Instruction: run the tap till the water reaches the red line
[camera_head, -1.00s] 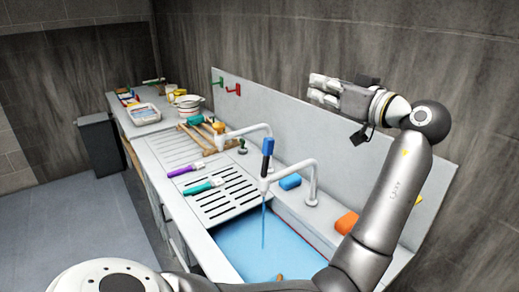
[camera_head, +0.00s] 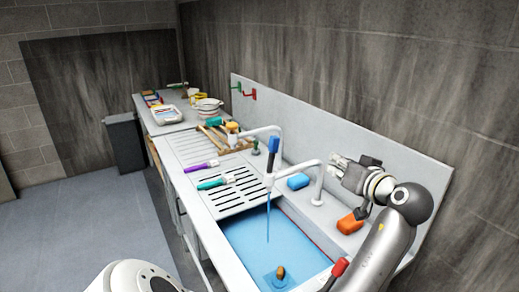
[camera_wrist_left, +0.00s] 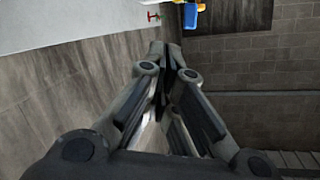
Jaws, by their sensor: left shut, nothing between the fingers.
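The tap with the blue handle (camera_head: 273,150) stands at the sink, and a thin blue stream (camera_head: 268,222) falls from its spout. Blue water (camera_head: 245,240) covers the basin. A thin red line (camera_head: 308,233) runs along the basin's back wall, close to the water's edge; the exact gap is too small to tell. My left gripper (camera_head: 342,170) is in the air right of the tap's spout, apart from it, shut and empty. It also shows in the left wrist view (camera_wrist_left: 168,58), pointing at wall. My right gripper is not in view.
A blue sponge (camera_head: 298,181) and an orange block (camera_head: 351,222) lie on the back ledge. A red-ended thing (camera_head: 340,266) is at the sink's near right. Purple (camera_head: 201,167) and teal (camera_head: 212,184) tools lie on the drainboard.

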